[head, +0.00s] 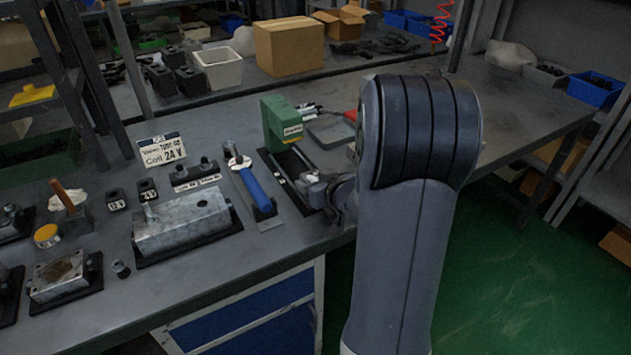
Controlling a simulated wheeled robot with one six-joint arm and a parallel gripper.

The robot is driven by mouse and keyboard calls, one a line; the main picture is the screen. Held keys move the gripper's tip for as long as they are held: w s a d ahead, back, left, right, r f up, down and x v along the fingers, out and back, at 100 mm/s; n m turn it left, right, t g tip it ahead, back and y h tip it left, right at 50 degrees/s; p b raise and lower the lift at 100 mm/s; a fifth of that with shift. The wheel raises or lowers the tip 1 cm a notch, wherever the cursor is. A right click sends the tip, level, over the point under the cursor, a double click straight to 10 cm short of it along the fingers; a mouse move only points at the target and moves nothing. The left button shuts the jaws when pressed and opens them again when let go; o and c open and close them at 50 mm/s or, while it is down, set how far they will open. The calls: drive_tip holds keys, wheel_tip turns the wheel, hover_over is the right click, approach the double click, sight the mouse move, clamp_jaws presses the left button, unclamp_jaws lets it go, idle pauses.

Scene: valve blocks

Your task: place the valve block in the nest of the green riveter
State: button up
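The green riveter (280,122) stands on the bench in the upper middle, with a small label on its side. A long dark base (288,178) runs from it towards the front. My gripper (322,190) is low over the front part of this base, right of the blue-handled tool. My arm hides much of it, and its fingers are too small to read. I cannot tell whether it holds a block. A silver metal block (182,218) lies on a black base left of centre. Another metal block (60,274) sits in a black holder at the left. Which is the valve block is unclear.
A blue-handled tool (252,188) lies left of the riveter's base. A yellow-lidded tin (47,236) stands left. A cardboard box (289,46) is behind. Bench space right of my arm is clear.

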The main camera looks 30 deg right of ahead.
drive_tip(key=shift+o, duration=0.6)
drive_tip(key=shift+r, duration=0.1)
drive_tip(key=shift+s+r, duration=0.1)
drive_tip(key=shift+r, duration=0.1)
drive_tip(key=p+v, duration=0.3)
drive_tip(key=v, duration=0.8)
drive_tip(key=shift+s, duration=0.4)
